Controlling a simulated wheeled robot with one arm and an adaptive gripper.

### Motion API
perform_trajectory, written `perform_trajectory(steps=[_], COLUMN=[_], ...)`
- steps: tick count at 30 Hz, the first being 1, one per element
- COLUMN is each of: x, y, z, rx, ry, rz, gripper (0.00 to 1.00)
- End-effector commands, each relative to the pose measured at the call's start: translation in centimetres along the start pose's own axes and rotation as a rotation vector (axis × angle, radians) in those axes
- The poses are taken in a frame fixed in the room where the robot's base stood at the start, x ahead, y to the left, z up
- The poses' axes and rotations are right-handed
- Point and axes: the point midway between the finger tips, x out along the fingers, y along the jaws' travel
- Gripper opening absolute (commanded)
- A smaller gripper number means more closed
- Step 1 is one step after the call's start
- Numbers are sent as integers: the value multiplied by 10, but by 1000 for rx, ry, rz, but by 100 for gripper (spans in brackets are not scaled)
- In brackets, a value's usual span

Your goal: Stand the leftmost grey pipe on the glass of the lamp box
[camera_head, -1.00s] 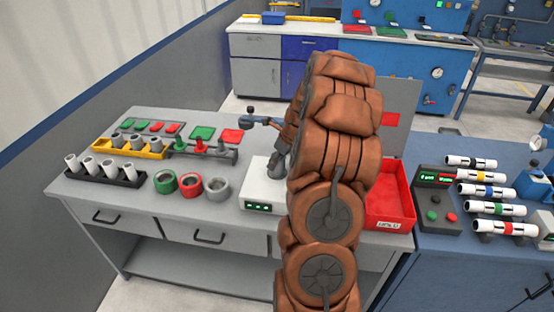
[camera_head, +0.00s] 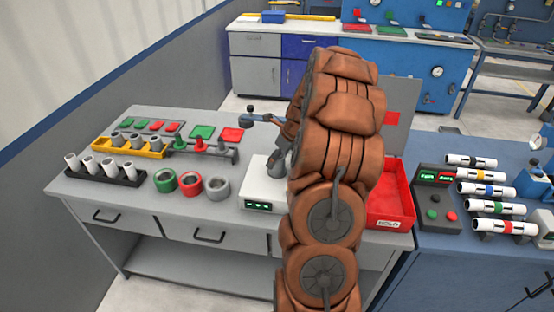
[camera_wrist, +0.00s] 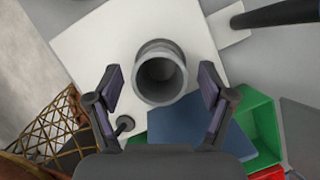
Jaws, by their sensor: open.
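The white lamp box (camera_head: 254,190) stands on the grey bench in the head view, with a lit green display on its front. In the wrist view its pale top (camera_wrist: 105,45) lies below my gripper. A grey pipe (camera_wrist: 160,75) stands upright there, seen from above into its open end. My gripper (camera_wrist: 160,85) is open, its two fingers on either side of the pipe with gaps. The head view shows a grey piece (camera_head: 281,161) on the box, partly hidden by my arm. The glass under the pipe is not clearly visible.
Several pale pipes stand tilted in a black rack (camera_head: 133,178) at the left. A yellow rack (camera_head: 103,147) holds more grey pipes. Green, red and grey rings (camera_head: 217,188) lie nearby. A red bin (camera_head: 397,208) is right of my arm. Striped pipes (camera_head: 485,189) lie on the blue bench.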

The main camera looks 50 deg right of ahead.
Motion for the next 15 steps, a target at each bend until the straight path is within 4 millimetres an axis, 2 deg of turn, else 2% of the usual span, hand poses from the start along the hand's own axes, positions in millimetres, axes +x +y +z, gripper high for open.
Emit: perform_trajectory(steps=[9,15], x=[-61,-91], y=[-1,-1], z=[0,0], rx=[1,1], ry=[-1,-1], rz=[-3,-2], gripper=[81,81])
